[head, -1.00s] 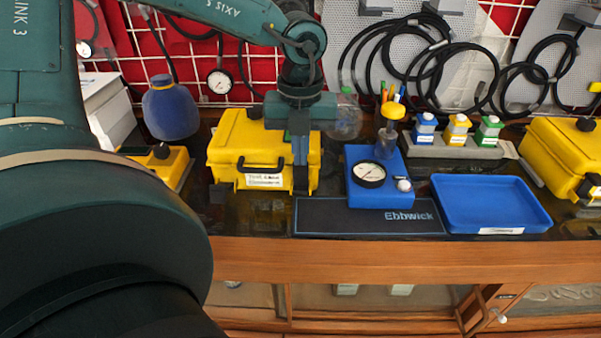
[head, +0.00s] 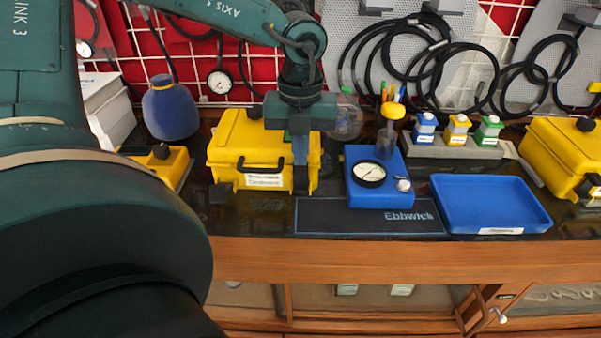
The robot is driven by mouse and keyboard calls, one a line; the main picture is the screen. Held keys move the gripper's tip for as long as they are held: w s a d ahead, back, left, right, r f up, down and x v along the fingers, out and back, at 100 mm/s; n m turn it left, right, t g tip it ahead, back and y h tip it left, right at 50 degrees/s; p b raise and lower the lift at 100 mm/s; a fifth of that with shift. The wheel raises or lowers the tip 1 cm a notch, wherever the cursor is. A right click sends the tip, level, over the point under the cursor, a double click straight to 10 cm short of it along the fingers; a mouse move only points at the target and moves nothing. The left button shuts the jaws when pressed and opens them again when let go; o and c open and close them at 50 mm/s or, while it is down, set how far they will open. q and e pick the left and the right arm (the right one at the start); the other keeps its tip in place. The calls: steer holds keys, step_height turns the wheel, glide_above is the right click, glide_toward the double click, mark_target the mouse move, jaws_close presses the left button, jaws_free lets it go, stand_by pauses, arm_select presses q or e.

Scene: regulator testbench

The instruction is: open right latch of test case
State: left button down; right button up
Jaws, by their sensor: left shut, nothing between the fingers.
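The yellow test case (head: 228,146) stands on the dark bench top, left of centre, with its lid down. It has a black front handle (head: 261,165) and a white label (head: 264,181) below it. My left gripper (head: 300,163) points down at the right part of the case's front. Its fingers are shut and hold nothing. They hide part of the right front, so I cannot see the right latch clearly or tell if the fingers touch it. My right gripper is not in view.
A blue tray (head: 490,200) and another yellow case (head: 560,150) lie further right. A small yellow box (head: 165,168) and a blue round vessel (head: 170,110) stand left.

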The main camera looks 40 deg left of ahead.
arm_select(q)
steer(key=shift+f+b, duration=0.95)
steer(key=shift+b, duration=0.35)
